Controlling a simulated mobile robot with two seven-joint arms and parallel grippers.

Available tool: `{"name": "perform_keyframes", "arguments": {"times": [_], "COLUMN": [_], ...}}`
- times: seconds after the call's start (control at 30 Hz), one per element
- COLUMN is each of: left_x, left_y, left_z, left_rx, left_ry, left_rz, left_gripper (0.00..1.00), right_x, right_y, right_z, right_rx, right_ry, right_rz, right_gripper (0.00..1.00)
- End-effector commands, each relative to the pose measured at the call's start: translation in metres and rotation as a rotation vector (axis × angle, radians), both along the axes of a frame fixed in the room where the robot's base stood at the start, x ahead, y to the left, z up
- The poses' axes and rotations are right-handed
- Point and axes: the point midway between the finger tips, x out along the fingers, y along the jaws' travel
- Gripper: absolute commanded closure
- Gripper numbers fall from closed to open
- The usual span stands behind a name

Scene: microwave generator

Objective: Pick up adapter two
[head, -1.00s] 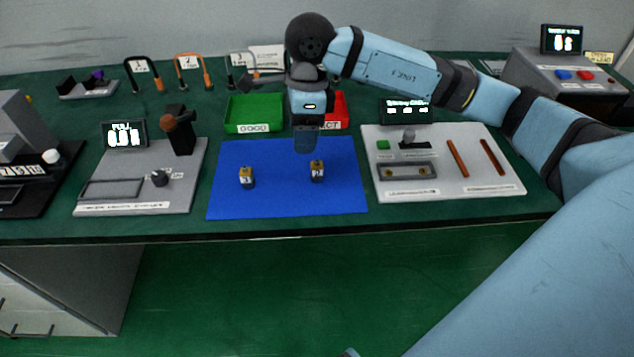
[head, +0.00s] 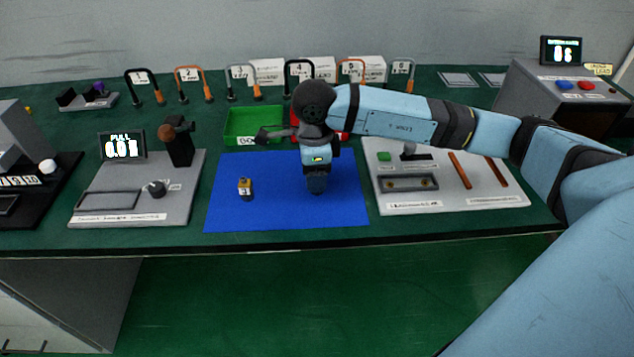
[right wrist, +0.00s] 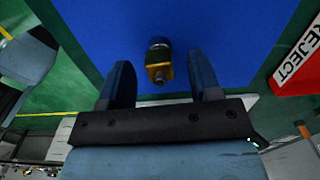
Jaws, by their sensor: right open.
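A small adapter (right wrist: 158,62) with a brass-coloured top and a dark end is on the blue mat (head: 224,215). In the right wrist view it sits between the tips of my right gripper's two fingers, with a gap on each side. My right gripper (head: 316,187) is open and points down over the right part of the mat. In the head view it hides this adapter, and I cannot read its number. A second brass adapter (head: 245,189) stands on the left part of the mat, with a white label that looks like a 3. My left gripper is not in view.
Behind the mat are a green GOOD tray (head: 240,123) and a red tray marked REJECT (right wrist: 307,45). A grey PULL test station (head: 120,180) stands at the left, and a grey fixture board (head: 470,202) at the right. Numbered cables stand along the back.

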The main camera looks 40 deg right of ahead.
Motion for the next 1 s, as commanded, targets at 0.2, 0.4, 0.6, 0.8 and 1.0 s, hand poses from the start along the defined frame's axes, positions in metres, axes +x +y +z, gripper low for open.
{"name": "perform_keyframes", "arguments": {"times": [0.2,0.4,0.6,0.8,1.0], "left_x": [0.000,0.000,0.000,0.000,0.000], "left_y": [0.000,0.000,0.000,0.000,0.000], "left_z": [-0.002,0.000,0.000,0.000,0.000], "left_rx": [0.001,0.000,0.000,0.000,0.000], "left_ry": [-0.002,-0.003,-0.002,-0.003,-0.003], "left_rz": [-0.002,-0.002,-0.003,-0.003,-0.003], "left_gripper": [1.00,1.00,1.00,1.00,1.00], "right_x": [-0.001,-0.001,-0.001,-0.001,0.000], "right_y": [0.001,0.001,0.001,0.001,0.001], "right_z": [-0.031,-0.031,-0.031,-0.031,-0.027], "right_rx": [0.000,0.000,0.000,0.000,0.001], "right_ry": [0.002,0.001,0.001,0.001,0.000], "right_rz": [0.000,0.000,0.000,0.000,0.000], "right_gripper": [0.43,0.43,0.86,0.98,0.98]}}
